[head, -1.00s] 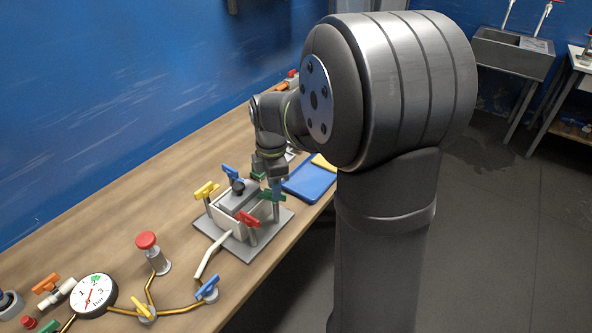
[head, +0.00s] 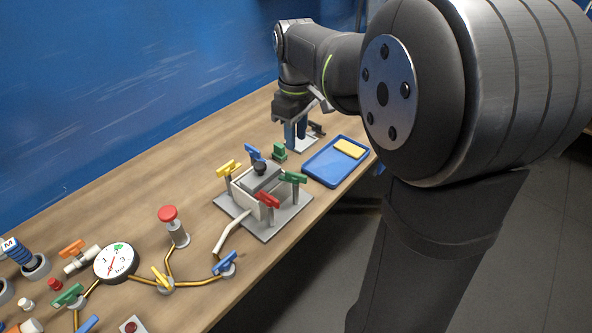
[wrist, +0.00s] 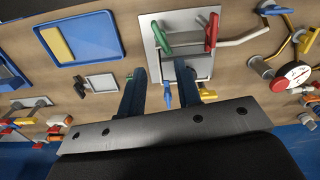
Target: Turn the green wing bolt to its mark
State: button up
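The green wing bolt (head: 294,178) stands on a post at the right corner of the clamped cell (head: 262,180). Its wing lies roughly level, and I cannot make out its mark. It also shows in the wrist view (wrist: 162,38), at the plate's left side. Red (head: 266,200), yellow (head: 229,168) and blue (head: 254,152) wing bolts stand at the other corners. My gripper (head: 296,145) points down beyond the cell, apart from the green bolt. Its two blue fingers are apart and empty, as the wrist view (wrist: 160,68) shows.
A blue tray (head: 318,181) with a yellow sponge (head: 350,149) lies right of the cell. A small green block (head: 279,151) sits near my fingers. A gauge (head: 116,263), a red knob (head: 168,214) and brass pipes fill the near-left bench. Bare wood lies behind the cell.

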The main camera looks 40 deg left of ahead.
aim_at(296, 173)
notch_tip(296, 173, down, 12)
jog(key=shift+r, duration=0.15)
jog(key=shift+c, duration=0.4)
